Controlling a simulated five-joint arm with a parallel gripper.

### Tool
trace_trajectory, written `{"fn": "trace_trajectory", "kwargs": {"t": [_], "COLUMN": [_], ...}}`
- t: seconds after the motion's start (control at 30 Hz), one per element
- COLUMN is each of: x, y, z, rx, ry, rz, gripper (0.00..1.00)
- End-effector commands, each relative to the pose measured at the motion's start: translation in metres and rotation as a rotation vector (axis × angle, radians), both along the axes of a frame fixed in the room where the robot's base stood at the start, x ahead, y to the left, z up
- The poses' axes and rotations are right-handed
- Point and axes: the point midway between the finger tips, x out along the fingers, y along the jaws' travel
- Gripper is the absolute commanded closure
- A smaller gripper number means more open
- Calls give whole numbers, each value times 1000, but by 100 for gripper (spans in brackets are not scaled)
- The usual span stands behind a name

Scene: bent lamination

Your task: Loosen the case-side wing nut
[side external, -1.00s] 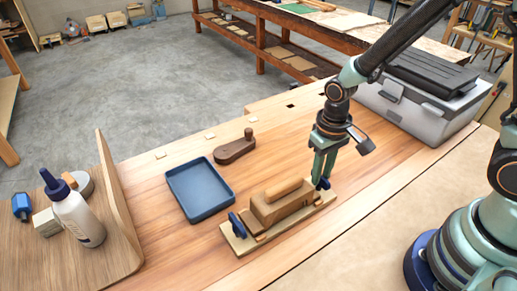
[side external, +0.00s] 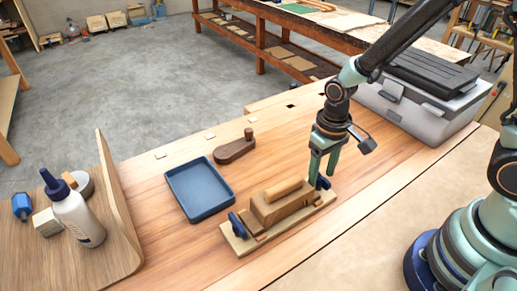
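A light wooden board (side external: 236,243) carries a brown wooden block form (side external: 270,210) with a paler rounded piece (side external: 284,189) on top. A blue wing nut (side external: 237,225) stands at the board's left end. The case-side blue wing nut (side external: 324,184) is at the right end, towards the grey case, and is partly hidden by my gripper. My gripper (side external: 322,180) points down over this nut, with one fingertip on either side of it. A gap shows between the fingers, but I cannot tell whether they press on the nut.
A blue tray (side external: 222,207) lies left of the board, with a dark wooden tool (side external: 234,151) behind it. The grey case (side external: 420,112) stands at the back right. A glue bottle (side external: 78,218) stands at the left behind an upright wooden panel (side external: 119,205). The front bench is clear.

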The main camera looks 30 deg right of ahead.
Motion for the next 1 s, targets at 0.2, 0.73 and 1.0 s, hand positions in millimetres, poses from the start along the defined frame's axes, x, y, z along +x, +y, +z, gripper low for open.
{"fn": "trace_trajectory", "kwargs": {"t": [0.2,0.73,1.0], "x": [1,1,0], "y": [0,0,0], "z": [5,95,119], "rx": [0,1,0], "ry": [-2,-6,-1], "rz": [-1,0,0], "gripper": [41,41,41]}}
